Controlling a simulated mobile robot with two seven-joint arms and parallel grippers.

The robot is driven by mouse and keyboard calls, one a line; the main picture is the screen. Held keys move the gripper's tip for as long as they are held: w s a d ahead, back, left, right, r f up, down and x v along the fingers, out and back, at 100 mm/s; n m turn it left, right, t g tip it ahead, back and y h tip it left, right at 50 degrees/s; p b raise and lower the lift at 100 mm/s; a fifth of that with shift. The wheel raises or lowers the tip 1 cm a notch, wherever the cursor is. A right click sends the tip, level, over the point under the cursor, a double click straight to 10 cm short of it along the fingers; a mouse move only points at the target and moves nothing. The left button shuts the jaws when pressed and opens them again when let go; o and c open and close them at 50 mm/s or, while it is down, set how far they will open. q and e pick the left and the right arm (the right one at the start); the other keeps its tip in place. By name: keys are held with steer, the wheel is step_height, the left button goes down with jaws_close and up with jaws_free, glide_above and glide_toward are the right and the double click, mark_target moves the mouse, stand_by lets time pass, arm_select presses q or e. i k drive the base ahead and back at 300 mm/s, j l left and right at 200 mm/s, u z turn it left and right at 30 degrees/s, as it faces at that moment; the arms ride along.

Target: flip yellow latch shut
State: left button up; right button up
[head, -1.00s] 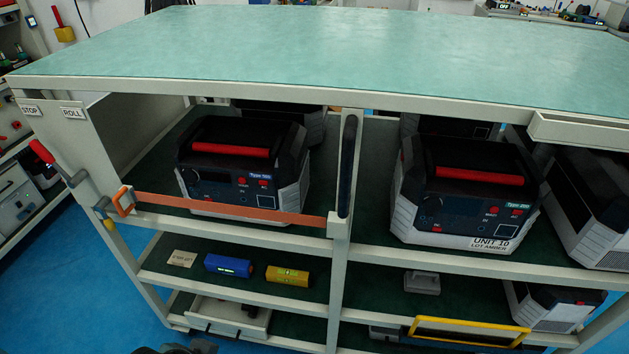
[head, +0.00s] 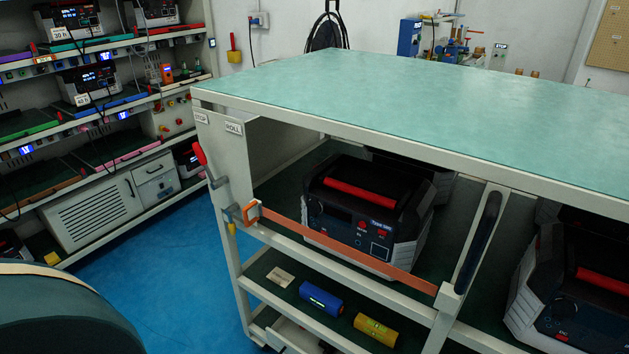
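A small yellow tab (head: 231,229), which may be the latch, hangs at the left corner post of the cart, below a grey bracket. The bar runs across the front of the upper shelf to the middle post. The tab is too small to tell whether it is latched. Neither of my grippers is in view.
A red-handled lever (head: 199,154) stands out from the cart's left end, near the STOP and ROLL labels. A black and grey power unit (head: 365,215) sits behind the bar. Blue floor (head: 180,265) is open left of the cart, before a loaded rack (head: 90,215).

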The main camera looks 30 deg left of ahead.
mark_target(234, 207)
steer(key=u, duration=1.35)
